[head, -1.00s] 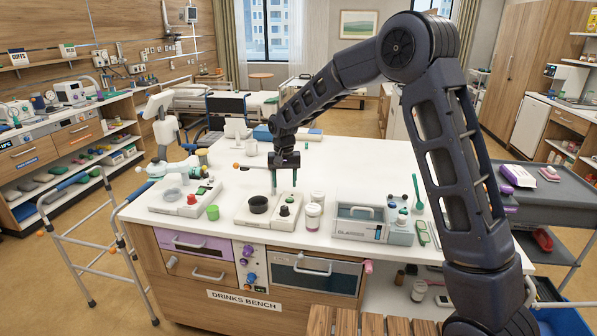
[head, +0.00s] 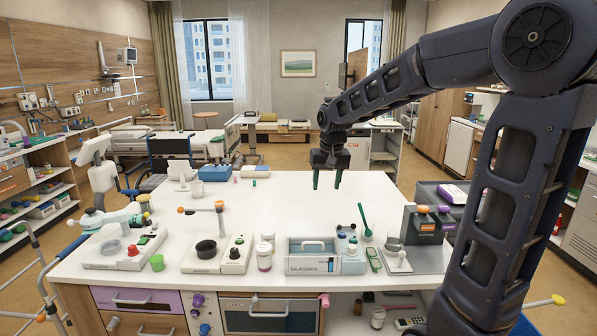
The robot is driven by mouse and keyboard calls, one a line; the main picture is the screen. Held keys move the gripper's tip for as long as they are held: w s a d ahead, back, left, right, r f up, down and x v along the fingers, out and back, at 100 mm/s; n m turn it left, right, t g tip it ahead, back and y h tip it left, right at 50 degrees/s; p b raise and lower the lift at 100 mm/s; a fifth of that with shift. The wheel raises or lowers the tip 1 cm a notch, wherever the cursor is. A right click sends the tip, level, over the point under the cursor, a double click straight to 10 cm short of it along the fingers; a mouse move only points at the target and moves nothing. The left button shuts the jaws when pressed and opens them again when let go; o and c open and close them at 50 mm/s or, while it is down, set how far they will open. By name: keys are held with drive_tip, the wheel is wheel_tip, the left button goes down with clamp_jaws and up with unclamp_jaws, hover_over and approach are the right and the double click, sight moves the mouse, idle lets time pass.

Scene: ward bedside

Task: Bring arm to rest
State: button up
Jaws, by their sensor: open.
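My gripper (head: 327,180) hangs at the end of my arm, above the back middle of the white bench top (head: 300,205). Its two green-tipped fingers point down and stand apart, with nothing between them. It is behind the glasses box (head: 313,262) in the picture and clear of it. My arm is raised and reaches in from the right side of the view.
A blue box (head: 215,172) lies at the back. The bench's middle is mostly bare.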

drive_tip(key=s+d+m+t, duration=0.1)
drive_tip(key=s+d+t, duration=0.1)
drive_tip(key=s+d, duration=1.7)
drive_tip(key=shift+s+d+f+m+t+h, duration=0.2)
drive_tip(key=shift+s+m+t+h, duration=0.15)
drive_tip(key=shift+s, duration=0.35)
